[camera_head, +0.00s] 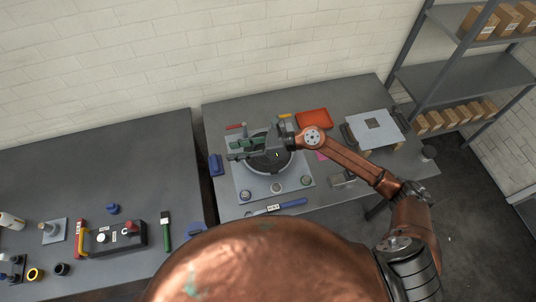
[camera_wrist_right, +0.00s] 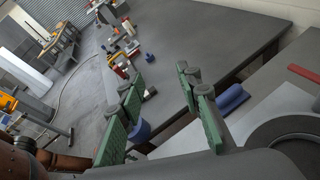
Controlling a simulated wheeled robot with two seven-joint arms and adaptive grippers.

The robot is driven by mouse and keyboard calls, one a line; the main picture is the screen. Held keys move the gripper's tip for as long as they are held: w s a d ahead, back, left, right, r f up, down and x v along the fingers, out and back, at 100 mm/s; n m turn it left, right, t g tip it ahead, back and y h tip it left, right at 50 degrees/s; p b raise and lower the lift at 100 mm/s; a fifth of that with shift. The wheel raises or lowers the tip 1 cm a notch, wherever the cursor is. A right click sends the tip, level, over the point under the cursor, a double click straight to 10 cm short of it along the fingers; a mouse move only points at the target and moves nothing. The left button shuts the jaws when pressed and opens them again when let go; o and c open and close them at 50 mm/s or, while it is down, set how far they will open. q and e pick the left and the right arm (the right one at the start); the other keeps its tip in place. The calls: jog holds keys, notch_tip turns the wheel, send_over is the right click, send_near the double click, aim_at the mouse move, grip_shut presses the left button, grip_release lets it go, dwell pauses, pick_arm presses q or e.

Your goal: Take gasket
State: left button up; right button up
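My right gripper (camera_head: 232,150) reaches in from the right over the left side of a round dark ring-shaped part (camera_head: 287,167). That part sits on a light grey plate (camera_head: 246,186) on the right table. In the right wrist view, my right gripper (camera_wrist_right: 160,115) has its two green-padded fingers wide apart with nothing between them. The edge of the round part (camera_wrist_right: 262,132) shows at the lower right there. I cannot tell which piece is the gasket; the gripper hides some of the round part. My left gripper is in neither view.
The right table also holds a red folder (camera_head: 314,119), a blue-handled tool (camera_head: 290,204), a blue block (camera_head: 215,165) and a white-topped fixture (camera_head: 374,130). The left table (camera_head: 90,160) has several tools and small rings at its front. A gap separates the tables.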

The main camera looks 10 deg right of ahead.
jog(key=d+f+n+g+h, duration=0.3)
jog(key=d+f+n+h, duration=0.15)
jog(key=d+f, duration=0.35)
jog(key=n+h, duration=0.1)
jog(key=h, duration=0.4)
send_near(275, 170)
jog(key=w, duration=0.1)
jog(key=shift+n+g, duration=0.25)
jog(key=shift+g, duration=0.05)
jog(key=p+x, duration=0.1)
jog(key=x, duration=0.1)
jog(key=p+x, duration=0.1)
jog(key=x, duration=0.4)
jog(key=shift+s+a+f+p, duration=0.2)
jog(key=shift+s+f+p, duration=0.1)
jog(key=shift+p, duration=0.1)
jog(key=shift+w+a+f, duration=0.1)
jog(key=shift+a+f, duration=0.1)
jog(key=shift+f, duration=0.35)
jog(key=shift+c, duration=0.5)
grip_shut()
